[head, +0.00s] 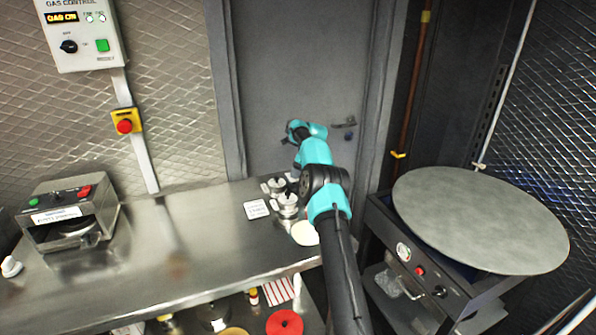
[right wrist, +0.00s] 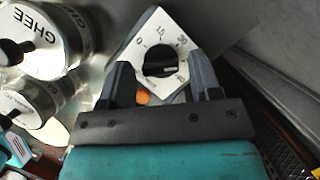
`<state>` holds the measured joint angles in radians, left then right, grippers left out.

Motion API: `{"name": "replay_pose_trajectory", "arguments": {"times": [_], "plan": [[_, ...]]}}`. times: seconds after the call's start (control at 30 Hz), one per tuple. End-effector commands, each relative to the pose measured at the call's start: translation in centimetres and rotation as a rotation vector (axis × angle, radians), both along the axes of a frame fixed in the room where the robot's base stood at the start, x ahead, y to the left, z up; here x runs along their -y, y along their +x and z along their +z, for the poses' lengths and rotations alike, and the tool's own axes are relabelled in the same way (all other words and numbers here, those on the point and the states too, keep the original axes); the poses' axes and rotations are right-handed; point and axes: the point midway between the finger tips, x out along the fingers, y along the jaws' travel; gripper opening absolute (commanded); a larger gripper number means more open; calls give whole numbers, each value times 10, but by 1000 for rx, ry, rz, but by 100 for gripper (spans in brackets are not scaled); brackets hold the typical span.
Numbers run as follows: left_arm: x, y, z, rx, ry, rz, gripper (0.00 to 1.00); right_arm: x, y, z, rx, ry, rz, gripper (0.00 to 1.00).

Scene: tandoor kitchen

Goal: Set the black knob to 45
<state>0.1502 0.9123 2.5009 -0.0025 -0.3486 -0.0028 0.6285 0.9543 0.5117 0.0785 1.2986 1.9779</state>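In the right wrist view the black knob (right wrist: 159,62) sits on a white square dial plate (right wrist: 150,28), turned like a diamond. The numbers 0, 15 and 30 read along its top; a mark lower right is partly hidden. Which number the knob points at is unclear. My right gripper (right wrist: 158,76) is open, with its two dark fingers on either side of the knob and gaps left between. In the head view my right arm reaches over the counter, and its fingers and this dial are hidden. My left gripper is not in view.
A steel device (head: 70,215) stands at left. A round grey plate (head: 480,220) tops the black cart at right. A gas panel (head: 85,30) hangs on the wall.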

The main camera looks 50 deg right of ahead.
Motion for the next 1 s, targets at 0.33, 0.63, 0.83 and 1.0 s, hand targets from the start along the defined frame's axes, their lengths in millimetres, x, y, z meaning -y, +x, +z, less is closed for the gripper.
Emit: {"name": "replay_pose_trajectory", "arguments": {"times": [0.33, 0.63, 0.83, 1.0], "plan": [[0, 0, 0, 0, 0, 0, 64, 0, 0, 0, 0, 0, 0, 25], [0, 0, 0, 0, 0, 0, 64, 0, 0, 0, -1, 0, -23, 15], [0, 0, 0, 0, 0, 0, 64, -1, 0, 0, -2, 0, -105, 15], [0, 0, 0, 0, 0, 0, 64, -1, 0, 0, 0, 1, -133, 15]]}}
